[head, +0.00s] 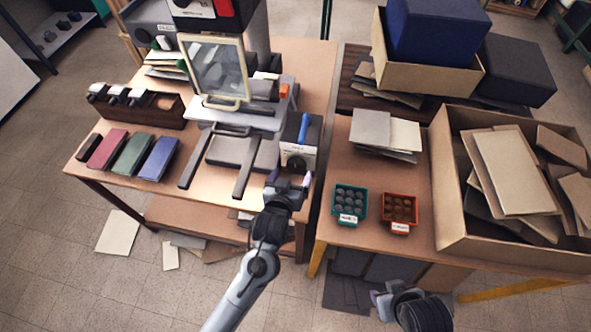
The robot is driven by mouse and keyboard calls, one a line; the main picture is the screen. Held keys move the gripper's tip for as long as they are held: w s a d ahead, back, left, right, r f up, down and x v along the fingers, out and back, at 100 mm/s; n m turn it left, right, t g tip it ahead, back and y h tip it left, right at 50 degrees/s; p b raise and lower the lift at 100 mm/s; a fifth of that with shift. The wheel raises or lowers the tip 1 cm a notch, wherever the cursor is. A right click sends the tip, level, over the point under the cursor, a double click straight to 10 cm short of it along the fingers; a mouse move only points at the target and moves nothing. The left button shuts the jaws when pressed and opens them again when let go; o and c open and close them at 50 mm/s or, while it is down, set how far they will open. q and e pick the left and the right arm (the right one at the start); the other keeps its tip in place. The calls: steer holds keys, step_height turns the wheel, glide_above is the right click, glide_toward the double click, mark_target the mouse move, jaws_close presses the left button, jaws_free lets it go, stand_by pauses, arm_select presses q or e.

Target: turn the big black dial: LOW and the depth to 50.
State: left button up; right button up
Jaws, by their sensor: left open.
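The big black dial (297,163) is on the pale front face of a small control box (306,133) at the right end of the left table. The markings around the dial are too small to read, so its setting cannot be told. My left gripper (289,180) is open just in front of and below the dial, its fingers pointing toward the box. Whether a finger touches the dial cannot be told. My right gripper (379,299) is low at the bottom edge, away from the dial, and its jaw state is unclear.
A press with a tilted framed screen (214,68) and dark rails (243,165) stands left of the box. Red, green and blue covers (132,154) lie farther left. Teal (336,217) and orange (386,222) trays and a large cardboard box (447,214) occupy the right table.

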mark_target(295, 168)
arm_select(q)
steer(key=shift+b+x, duration=0.6)
steer(key=shift+x, duration=1.7)
steer(key=shift+c, duration=0.2)
steer(key=c, duration=1)
